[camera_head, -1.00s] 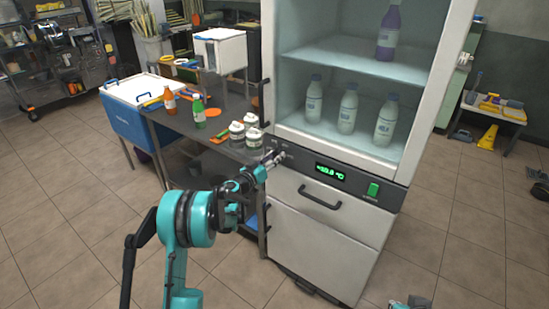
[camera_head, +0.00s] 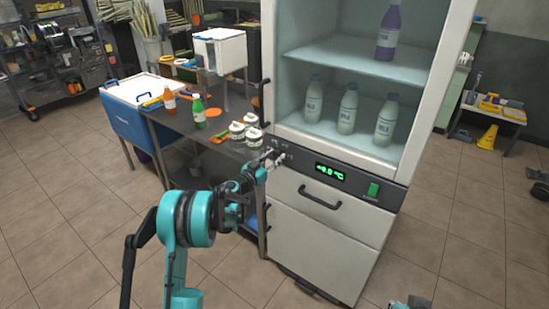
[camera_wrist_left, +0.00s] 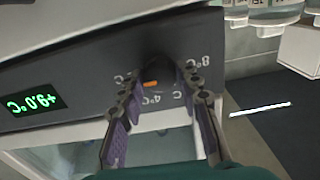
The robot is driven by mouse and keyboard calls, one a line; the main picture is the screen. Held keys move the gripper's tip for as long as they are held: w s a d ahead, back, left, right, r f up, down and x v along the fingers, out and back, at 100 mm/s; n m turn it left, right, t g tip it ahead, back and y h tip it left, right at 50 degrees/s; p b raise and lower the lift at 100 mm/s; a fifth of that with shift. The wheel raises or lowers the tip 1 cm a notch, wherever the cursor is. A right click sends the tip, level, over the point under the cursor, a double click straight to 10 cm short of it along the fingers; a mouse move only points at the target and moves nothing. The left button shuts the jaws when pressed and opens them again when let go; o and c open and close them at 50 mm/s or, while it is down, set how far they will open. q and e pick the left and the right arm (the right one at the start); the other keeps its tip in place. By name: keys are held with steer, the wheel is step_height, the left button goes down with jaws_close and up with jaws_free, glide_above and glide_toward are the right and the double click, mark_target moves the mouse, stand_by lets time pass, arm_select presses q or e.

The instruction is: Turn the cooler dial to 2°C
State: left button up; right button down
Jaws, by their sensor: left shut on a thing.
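The cooler (camera_head: 330,235) is a tall white cabinet with a dark control panel. Its green display (camera_head: 330,173) appears to read +9.0 °C; the display also shows upside down in the left wrist view (camera_wrist_left: 34,102). My left gripper (camera_head: 270,160) is at the panel's left end, covering most of the dial in the head view. In the left wrist view its two fingers (camera_wrist_left: 160,80) are closed around the sides of the dark dial (camera_wrist_left: 158,70). An orange mark on the dial sits near the 4°C label (camera_wrist_left: 152,99). The 8°C label (camera_wrist_left: 204,70) is to the right.
White bottles (camera_head: 347,110) and a purple one (camera_head: 388,32) stand inside the cooler. A side table (camera_head: 180,140) with orange and green bottles and white jars is left of it. A door handle (camera_head: 320,197) sticks out below the panel.

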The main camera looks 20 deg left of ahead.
arm_select(q)
steer(key=o, duration=1.2)
steer(key=shift+c, duration=0.2)
steer(key=v, duration=1.2)
